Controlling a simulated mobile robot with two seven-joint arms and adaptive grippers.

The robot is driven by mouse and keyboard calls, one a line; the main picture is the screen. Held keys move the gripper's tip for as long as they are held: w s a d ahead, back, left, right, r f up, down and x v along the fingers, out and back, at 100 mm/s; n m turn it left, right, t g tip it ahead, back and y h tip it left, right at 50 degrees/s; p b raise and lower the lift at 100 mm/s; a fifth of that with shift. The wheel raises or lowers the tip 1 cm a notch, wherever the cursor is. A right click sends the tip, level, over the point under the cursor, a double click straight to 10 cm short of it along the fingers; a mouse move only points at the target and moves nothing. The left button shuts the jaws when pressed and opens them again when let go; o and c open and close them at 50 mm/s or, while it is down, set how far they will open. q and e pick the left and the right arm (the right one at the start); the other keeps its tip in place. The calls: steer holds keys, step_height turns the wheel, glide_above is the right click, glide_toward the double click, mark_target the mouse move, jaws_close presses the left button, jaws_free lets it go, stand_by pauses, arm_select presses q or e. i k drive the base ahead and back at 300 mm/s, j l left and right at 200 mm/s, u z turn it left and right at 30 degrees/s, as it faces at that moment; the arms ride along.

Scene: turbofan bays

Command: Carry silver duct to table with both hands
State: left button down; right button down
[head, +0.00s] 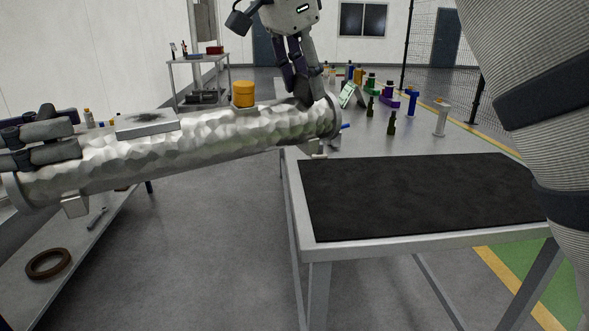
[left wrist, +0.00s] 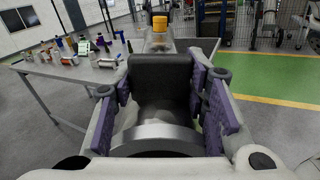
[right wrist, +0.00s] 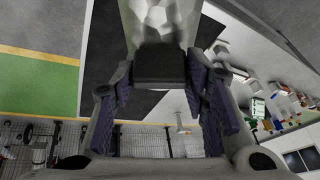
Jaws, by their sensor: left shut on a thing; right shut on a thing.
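The silver duct (head: 225,138) is a long, dented metal tube with flanged ends and an orange cap (head: 243,93) on top. It hangs nearly level, tilted slightly up to the right, left of the table (head: 470,147). Its right end appears by the table's left edge. My left gripper (head: 45,140) is shut on the duct's left end; the cap shows in the left wrist view (left wrist: 160,22). My right gripper (head: 308,88) is shut on the right end, from above; the duct also shows in the right wrist view (right wrist: 160,22). The fingertips are partly hidden.
A black mat (head: 420,195) lies bare on the table's near part. Bottles and coloured parts (head: 385,98) stand farther back. A lower shelf or bench (head: 75,250) at left holds a brown ring (head: 48,264). Open grey floor lies between.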

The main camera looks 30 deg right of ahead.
mark_target(436, 182)
steer(key=k+l+z, duration=0.9)
steer(key=i+l, duration=0.05)
steer(key=l, duration=0.05)
